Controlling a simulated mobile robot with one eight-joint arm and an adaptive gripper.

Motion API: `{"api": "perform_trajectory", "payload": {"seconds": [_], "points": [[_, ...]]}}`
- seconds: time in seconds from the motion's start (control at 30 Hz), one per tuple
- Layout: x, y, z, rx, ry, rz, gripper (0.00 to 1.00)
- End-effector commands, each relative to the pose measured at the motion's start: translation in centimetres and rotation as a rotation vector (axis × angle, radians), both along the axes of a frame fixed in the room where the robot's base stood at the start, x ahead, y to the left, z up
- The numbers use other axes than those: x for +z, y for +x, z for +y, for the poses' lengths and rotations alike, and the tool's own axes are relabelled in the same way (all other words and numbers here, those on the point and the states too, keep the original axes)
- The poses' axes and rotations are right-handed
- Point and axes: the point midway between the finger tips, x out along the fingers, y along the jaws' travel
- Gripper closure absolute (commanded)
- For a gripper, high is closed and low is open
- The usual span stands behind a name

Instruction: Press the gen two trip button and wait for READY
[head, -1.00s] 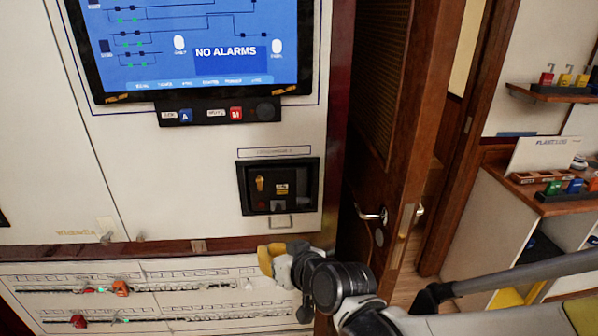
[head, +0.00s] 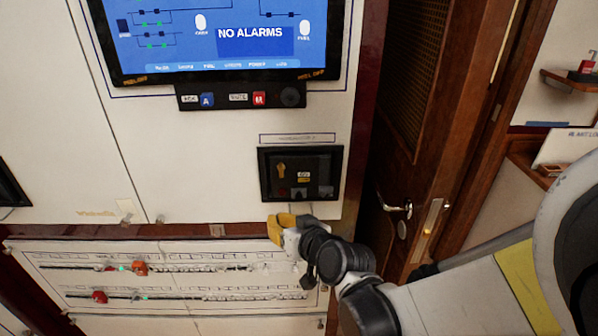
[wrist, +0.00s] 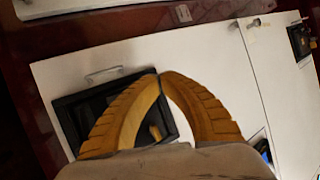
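The black recessed panel (head: 301,189) sits low on the white wall, below a thin label strip whose text is too small to read. Inside it are a brass-coloured key-like part (head: 281,170) and small yellow and red parts. I cannot tell which part is the trip button, and no READY text is legible. My gripper (head: 274,230) has yellow fingers and appears just below and left of the panel. In the wrist view the fingertips (wrist: 159,76) meet, with nothing seen between them, and overlap the black panel (wrist: 64,115), partly hiding it.
The blue screen (head: 225,45) above reads NO ALARMS, with a button strip (head: 240,95) under it. A lower breaker board (head: 170,270) has red and orange parts and green lights. A wooden door (head: 410,120) with a handle stands right. Another black panel (head: 12,187) is at left.

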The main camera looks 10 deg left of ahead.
Motion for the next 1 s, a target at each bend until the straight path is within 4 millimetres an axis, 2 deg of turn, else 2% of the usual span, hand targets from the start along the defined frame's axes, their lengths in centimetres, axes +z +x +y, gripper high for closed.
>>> {"api": "perform_trajectory", "payload": {"seconds": [0.2,0.43,0.6,1.0], "points": [[0.0,3.2,0.7,-0.001,-0.001,0.001,1.00],[-0.1,5.4,1.3,0.000,-0.001,0.001,1.00],[0.0,6.1,1.4,0.000,-0.001,-0.001,1.00],[0.0,6.2,1.5,0.000,-0.001,0.001,1.00]]}}
